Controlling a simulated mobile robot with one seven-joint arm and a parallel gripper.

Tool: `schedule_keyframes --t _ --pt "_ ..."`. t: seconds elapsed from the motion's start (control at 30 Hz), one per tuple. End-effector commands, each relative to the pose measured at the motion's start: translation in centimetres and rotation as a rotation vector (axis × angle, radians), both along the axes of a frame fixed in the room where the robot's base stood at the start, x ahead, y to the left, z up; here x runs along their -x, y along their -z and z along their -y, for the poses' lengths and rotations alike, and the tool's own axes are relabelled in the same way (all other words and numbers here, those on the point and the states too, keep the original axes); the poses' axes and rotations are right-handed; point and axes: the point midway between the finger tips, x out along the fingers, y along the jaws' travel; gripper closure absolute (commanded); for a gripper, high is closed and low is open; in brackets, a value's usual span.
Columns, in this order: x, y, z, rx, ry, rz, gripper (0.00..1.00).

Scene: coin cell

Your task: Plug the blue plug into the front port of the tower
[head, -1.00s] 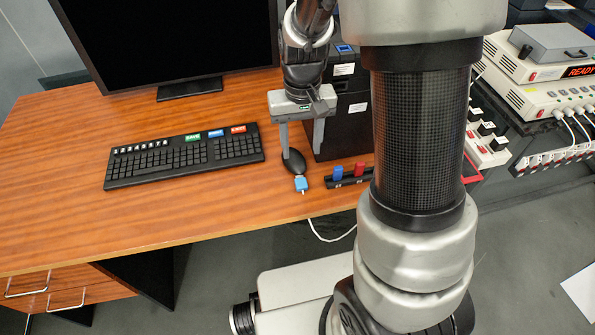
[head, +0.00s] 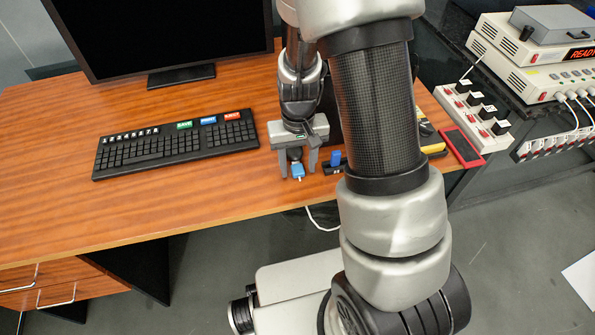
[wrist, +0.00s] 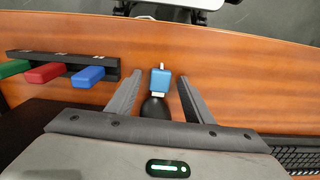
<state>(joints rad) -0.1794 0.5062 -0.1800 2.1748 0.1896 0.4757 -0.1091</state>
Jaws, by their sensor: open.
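The blue plug (head: 298,172) lies on the wooden desk near its front edge; it also shows in the wrist view (wrist: 160,80), with a pale metal end towards a dark rounded object (wrist: 154,107). My gripper (head: 297,167) is open and pointing down, with a finger on either side of the plug. In the wrist view (wrist: 160,77) gaps show between the plug and both fingers. The black tower (head: 333,108) is mostly hidden behind my arm. Its front port cannot be seen.
A black holder (wrist: 62,64) with green, red and blue sticks sits beside the gripper. A keyboard (head: 175,145) lies to the left, before a monitor (head: 170,35). A white cable (head: 318,220) hangs below the desk edge. The front left desk is clear.

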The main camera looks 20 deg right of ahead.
Motion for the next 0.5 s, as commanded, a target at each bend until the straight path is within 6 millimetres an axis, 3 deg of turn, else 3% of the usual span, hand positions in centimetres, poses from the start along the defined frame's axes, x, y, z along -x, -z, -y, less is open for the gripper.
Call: schedule_keyframes --t 0.17,0.4,0.5 --pt "-0.03 -0.09 -0.01 0.0 0.0 0.001 0.53" --pt "-0.02 -0.1 -0.02 -0.001 0.0 0.001 0.94" --pt "-0.02 -0.11 -0.02 -0.001 0.0 0.001 0.97"
